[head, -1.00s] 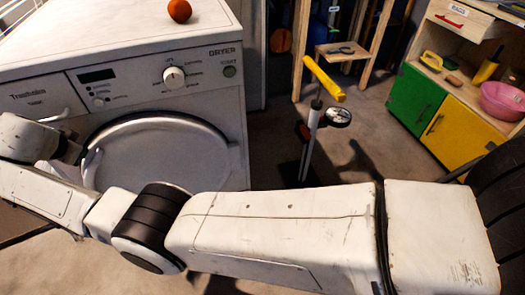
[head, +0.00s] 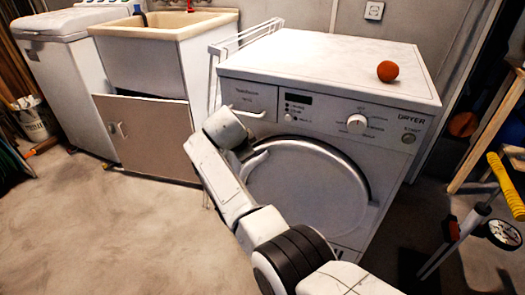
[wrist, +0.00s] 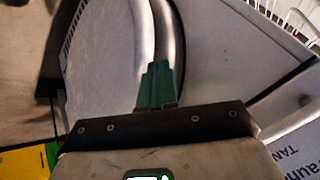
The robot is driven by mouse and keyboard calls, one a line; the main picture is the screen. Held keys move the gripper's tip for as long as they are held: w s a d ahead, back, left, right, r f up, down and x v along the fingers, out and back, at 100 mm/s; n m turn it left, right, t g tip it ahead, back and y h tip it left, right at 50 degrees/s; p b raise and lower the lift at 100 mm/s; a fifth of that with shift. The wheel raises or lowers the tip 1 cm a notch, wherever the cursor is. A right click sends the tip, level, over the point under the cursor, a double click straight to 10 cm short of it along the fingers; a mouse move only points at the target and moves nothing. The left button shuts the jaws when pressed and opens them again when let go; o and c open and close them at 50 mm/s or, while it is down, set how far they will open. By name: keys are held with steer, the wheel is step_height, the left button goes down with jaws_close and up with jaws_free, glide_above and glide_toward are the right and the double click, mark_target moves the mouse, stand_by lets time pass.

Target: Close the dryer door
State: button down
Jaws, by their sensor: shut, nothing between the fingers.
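The white dryer (head: 330,75) stands right of centre in the head view, and its round door (head: 305,185) with a silver rim is on its front. The door looks flush or nearly so; I cannot tell whether it is latched. A curved handle (head: 256,162) is at the door's left edge. My arm reaches up to that left side, and its end hides my fingertips in the head view. In the wrist view my gripper (wrist: 157,72) has its green fingers together and empty, against or just in front of the door's curved metal rim (wrist: 165,25); contact is unclear.
An orange ball (head: 388,71) sits on the dryer top. A sink cabinet (head: 148,135) and a white washer (head: 65,85) stand to the left. A yellow-handled pump (head: 508,187) stands at the right. The floor at front left is clear.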

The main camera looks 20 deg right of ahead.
steer(key=a+r+p, duration=0.2)
steer(key=a+r, duration=0.4)
steer(key=r, duration=0.1)
steer(key=s+d+f+n+g, duration=0.1)
steer(key=s+d+f+n, duration=0.1)
steer(key=s+d+f, duration=0.35)
steer(key=s+d+f+n+g+y, duration=0.1)
steer(key=s+d+f+n, duration=0.1)
steer(key=s+f, duration=0.55)
steer(key=s+d+f+n, duration=0.2)
steer(key=s+d+f, duration=0.2)
steer(key=s+f, duration=0.25)
steer(key=s+d+f+n+g+y, duration=0.15)
steer(key=s+n, duration=0.25)
steer(key=s, duration=0.8)
steer(key=s+d+f+n+g+y, duration=0.1)
steer(key=s+d+f+n, duration=0.15)
steer(key=s, duration=1.05)
steer(key=s+a+r+n, duration=0.2)
steer(key=s+n, duration=0.1)
steer(key=s, duration=0.6)
step_height(320, 180, up, 27)
steer(key=p, duration=2.6)
steer(key=shift+s+d+f+n+y, duration=0.25)
steer(key=shift+s+n+y, duration=0.1)
steer(key=shift+s+y, duration=0.1)
